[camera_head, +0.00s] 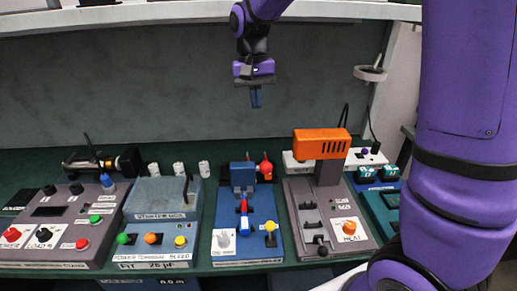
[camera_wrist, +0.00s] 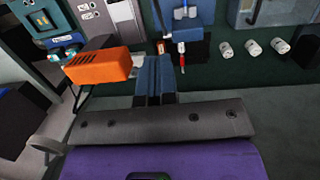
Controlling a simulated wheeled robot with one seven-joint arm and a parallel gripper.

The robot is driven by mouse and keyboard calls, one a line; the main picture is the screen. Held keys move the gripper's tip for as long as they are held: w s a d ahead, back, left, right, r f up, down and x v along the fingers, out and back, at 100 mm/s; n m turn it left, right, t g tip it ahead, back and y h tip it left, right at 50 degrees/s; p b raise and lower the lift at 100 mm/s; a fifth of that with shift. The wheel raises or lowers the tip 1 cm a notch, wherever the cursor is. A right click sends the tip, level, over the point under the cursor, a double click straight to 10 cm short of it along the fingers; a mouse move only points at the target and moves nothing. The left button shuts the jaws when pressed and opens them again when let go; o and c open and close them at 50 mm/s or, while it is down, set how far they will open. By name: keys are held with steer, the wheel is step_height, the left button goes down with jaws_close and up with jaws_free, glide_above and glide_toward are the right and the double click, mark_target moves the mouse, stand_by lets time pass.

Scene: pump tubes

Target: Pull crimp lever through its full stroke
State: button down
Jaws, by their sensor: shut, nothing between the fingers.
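A blue crimp-like station (camera_head: 259,236) stands mid-bench with an upright blue head (camera_head: 242,178). A red-tipped part (camera_head: 265,166), possibly the crimp lever, stands at the head's right; no label confirms it. A red and blue piece (camera_head: 244,207) lies in front of the head. My gripper (camera_head: 256,97) is shut and empty, pointing down in the air above and behind the station, against the dark back panel. In the wrist view my blue fingers (camera_wrist: 154,68) are together, with a red-tipped part (camera_wrist: 181,47) just beyond them.
An orange-topped heat station (camera_head: 320,144) stands right of the blue one. A grey-blue station (camera_head: 159,204) with coloured buttons and a dark-button panel (camera_head: 65,230) are at left. White cylinders (camera_head: 180,169) stand behind. A shelf edge (camera_head: 180,12) runs above. The air around my gripper is clear.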

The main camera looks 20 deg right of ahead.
mark_target(263, 168)
steer(key=s+f, duration=0.4)
steer(key=f, duration=0.8)
steer(key=shift+s+a, duration=0.15)
steer(key=shift+s, duration=0.2)
steer(key=shift+f, duration=0.1)
